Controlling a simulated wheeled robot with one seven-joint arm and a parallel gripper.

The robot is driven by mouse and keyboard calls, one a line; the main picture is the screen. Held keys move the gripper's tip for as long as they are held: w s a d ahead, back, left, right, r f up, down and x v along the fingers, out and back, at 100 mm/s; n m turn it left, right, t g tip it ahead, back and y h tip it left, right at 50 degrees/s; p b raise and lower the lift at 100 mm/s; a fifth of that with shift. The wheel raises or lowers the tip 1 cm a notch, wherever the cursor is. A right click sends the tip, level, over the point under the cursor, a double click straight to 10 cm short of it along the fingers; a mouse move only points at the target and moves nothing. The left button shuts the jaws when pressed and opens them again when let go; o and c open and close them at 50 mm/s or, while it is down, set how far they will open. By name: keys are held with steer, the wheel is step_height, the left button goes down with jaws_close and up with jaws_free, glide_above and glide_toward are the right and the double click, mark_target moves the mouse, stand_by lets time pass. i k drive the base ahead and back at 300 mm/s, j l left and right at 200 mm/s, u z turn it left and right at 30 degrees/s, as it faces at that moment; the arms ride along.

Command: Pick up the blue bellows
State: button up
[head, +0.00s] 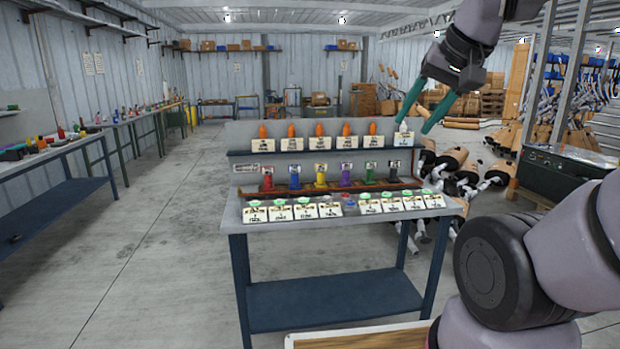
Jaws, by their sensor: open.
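The blue bellows (295,177) stands upright in a row of coloured bellows on the middle level of the workbench rack. A red bellows (267,178) is to its left and a yellow one (320,175) to its right.
The top shelf (240,153) carries several orange-tipped items and a white one (404,130) behind labels. Labelled cards with green pieces line the grey bench top (262,217). A wooden board (360,340) lies at the front.

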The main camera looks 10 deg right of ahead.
mark_target(293, 169)
steer(key=i+j, duration=0.15)
steer(key=i, duration=0.6)
steer(key=i+j+u, duration=0.1)
steer(key=i, duration=0.65)
